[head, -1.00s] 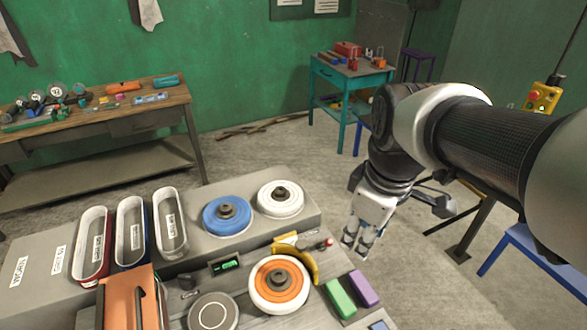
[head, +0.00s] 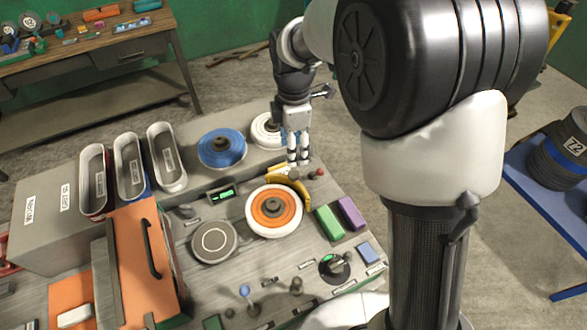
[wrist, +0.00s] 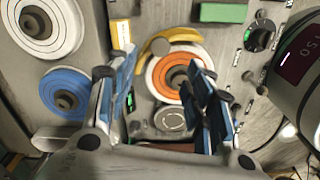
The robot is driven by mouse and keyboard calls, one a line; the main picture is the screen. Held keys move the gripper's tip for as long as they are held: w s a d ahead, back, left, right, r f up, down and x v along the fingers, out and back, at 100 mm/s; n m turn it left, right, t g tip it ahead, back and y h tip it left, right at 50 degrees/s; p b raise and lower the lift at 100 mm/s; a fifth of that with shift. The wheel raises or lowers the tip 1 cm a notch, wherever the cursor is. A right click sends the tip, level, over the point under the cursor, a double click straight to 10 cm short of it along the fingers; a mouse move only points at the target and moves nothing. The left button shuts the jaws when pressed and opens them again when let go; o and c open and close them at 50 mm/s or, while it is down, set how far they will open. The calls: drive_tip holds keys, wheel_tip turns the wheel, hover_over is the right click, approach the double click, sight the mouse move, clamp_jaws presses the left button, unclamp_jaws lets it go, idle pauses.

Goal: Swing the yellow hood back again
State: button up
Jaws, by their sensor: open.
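The yellow hood (head: 296,190) is a curved strip along the far right edge of a white-rimmed orange wheel (head: 273,207) on the grey bench. In the wrist view the hood (wrist: 152,44) shows as a yellow arc against the wheel's rim. My gripper (head: 298,160) points down just behind the hood and overlaps its far end in the head view; I cannot tell whether they touch. In the wrist view my gripper (wrist: 160,64) has its blue-padded fingers spread, with nothing between their tips and the wheel beyond them.
A blue wheel (head: 221,148) and a white wheel (head: 266,129) stand behind on the raised ledge. Green (head: 328,221) and purple (head: 350,212) blocks lie right of the orange wheel. A small red knob (head: 319,173) is close right of my gripper. A grey disc (head: 214,240) is to the left.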

sight(294, 174)
wheel_tip(294, 174, down, 10)
drive_tip(key=shift+r+b, duration=0.2)
drive_tip(key=shift+b, duration=0.35)
drive_tip(key=shift+c, duration=0.3)
clamp_jaws()
